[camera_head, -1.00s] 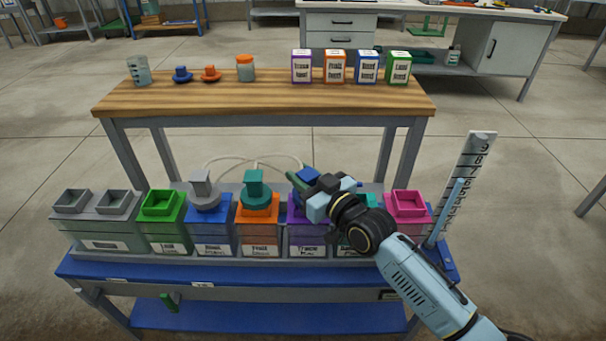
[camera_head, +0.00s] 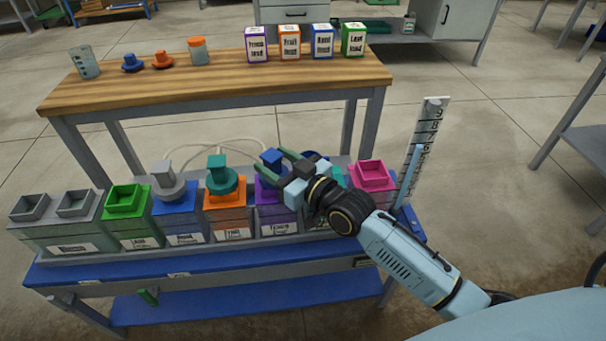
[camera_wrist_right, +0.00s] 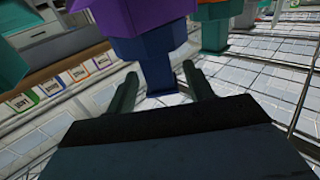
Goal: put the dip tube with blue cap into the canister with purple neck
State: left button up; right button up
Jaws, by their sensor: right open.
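The dip tube's blue cap (camera_head: 272,157) sits upright on top of the purple-necked canister (camera_head: 277,198); its tube is not visible. In the right wrist view, which looks upside down, the blue cap (camera_wrist_right: 147,50) meets the purple neck (camera_wrist_right: 150,14). My right gripper (camera_head: 270,163) is open, with its two green fingers spread at the cap's right side. My left gripper is not in view.
An orange canister with a teal cap (camera_head: 222,175) and a blue canister with a grey cap (camera_head: 168,180) stand to the left. A pink-necked canister (camera_head: 372,175) and an upright scale (camera_head: 425,140) stand right. Small boxes (camera_head: 289,42) line the wooden bench behind.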

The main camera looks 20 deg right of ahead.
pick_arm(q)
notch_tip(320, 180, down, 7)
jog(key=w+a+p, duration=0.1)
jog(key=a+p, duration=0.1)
pick_arm(e)
jog(key=v, duration=1)
